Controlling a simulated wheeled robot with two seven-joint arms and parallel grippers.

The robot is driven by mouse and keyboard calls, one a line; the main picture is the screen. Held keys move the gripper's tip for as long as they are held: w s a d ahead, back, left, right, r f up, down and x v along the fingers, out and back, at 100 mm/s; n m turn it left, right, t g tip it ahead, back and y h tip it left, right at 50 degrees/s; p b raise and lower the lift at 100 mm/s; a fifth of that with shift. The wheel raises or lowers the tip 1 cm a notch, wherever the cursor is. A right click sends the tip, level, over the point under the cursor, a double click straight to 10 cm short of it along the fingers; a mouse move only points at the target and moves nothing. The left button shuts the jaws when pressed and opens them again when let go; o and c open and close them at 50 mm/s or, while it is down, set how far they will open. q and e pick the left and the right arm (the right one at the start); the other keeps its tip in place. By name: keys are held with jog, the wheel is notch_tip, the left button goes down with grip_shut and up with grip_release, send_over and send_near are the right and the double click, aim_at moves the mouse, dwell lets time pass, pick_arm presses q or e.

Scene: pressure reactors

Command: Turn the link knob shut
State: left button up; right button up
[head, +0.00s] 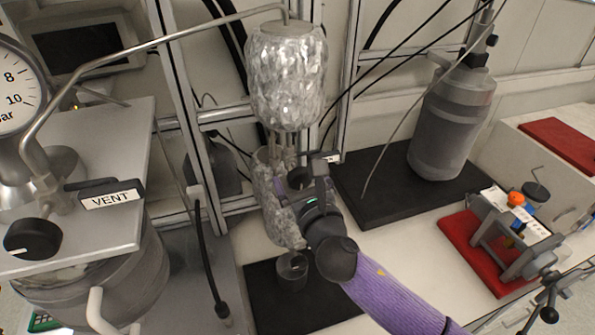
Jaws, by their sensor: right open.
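My right gripper (308,180) reaches up from the lower right on its purple-sleeved arm. It is open, in front of the foil-wrapped column at the centre. A small white label (333,158) shows beside its fingers, its text mostly covered. A dark round shape sits between and behind the fingers and may be the link knob; the gripper hides most of it, so its setting and any contact cannot be told. My left gripper is not in view.
A black knob (32,238) with a VENT label (112,198) and a pressure gauge (14,88) stand at the left. A foil-wrapped vessel (287,75) hangs above my gripper. A grey cylinder (452,125) and a red-based clamp stand (470,240) stand at the right.

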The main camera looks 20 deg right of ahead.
jog(key=shift+w, duration=0.7)
jog(key=c, duration=1.3)
jog(key=shift+m, duration=0.3)
jog(key=m, duration=0.4)
jog(key=shift+p, duration=0.3)
jog(key=m, duration=0.4)
jog(key=shift+m, duration=0.3)
jog(key=m, duration=0.4)
jog(key=shift+a, duration=0.1)
jog(key=m, duration=0.4)
jog(key=shift+r, duration=0.1)
jog(key=shift+m, duration=0.5)
